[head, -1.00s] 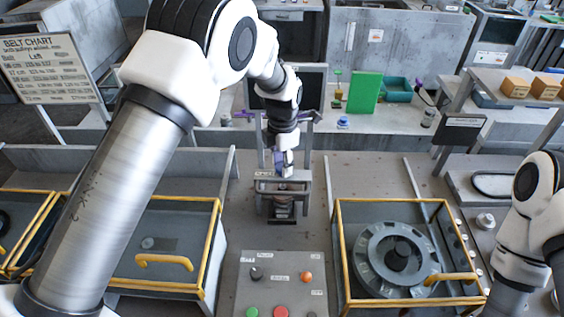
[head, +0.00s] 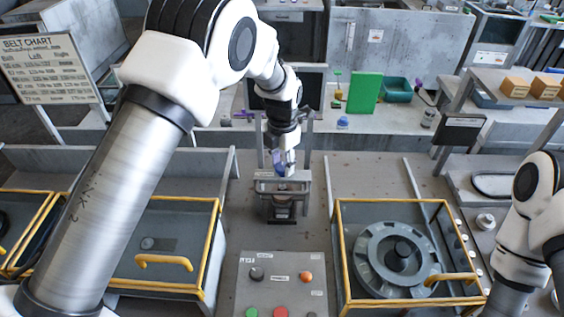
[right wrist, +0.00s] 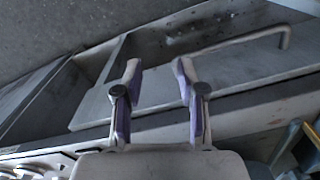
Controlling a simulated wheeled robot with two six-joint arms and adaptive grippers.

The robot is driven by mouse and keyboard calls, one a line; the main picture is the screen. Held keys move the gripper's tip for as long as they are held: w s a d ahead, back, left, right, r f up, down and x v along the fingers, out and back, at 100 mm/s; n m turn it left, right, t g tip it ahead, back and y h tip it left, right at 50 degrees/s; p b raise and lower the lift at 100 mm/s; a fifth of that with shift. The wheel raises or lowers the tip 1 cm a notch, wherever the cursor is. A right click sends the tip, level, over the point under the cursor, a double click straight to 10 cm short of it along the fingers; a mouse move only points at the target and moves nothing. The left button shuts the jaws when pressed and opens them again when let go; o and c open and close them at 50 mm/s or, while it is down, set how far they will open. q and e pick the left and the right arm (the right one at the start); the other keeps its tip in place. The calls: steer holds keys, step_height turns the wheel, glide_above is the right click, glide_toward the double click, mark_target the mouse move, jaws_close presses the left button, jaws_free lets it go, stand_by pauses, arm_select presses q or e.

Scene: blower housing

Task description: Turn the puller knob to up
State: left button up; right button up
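The grey control panel (head: 268,262) stands at the bottom middle of the head view. It carries a black knob (head: 256,273), an orange knob (head: 305,277), a green button (head: 251,312) and a red button (head: 281,312). Its labels are too small to read surely, so I cannot tell which control is the puller knob. My left gripper (head: 284,168) points down just over a grey metal frame with a dark block (head: 282,207), behind the panel. It is too small to see whether its fingers are apart. My right gripper (right wrist: 156,92) is open and empty in the right wrist view.
A yellow-edged bay with a round grey housing (head: 372,260) lies right of the panel. A yellow-edged guard with a handle (head: 165,261) lies left. A green board (head: 363,92) and teal bin (head: 396,90) stand at the back. Bare floor surrounds the metal frame.

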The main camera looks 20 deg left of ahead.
mark_target(283, 166)
arm_select(q)
steer(key=o, duration=0.4)
steer(key=shift+d, duration=0.1)
step_height(283, 166, up, 12)
steer(key=shift+w, duration=0.1)
stand_by(0.4)
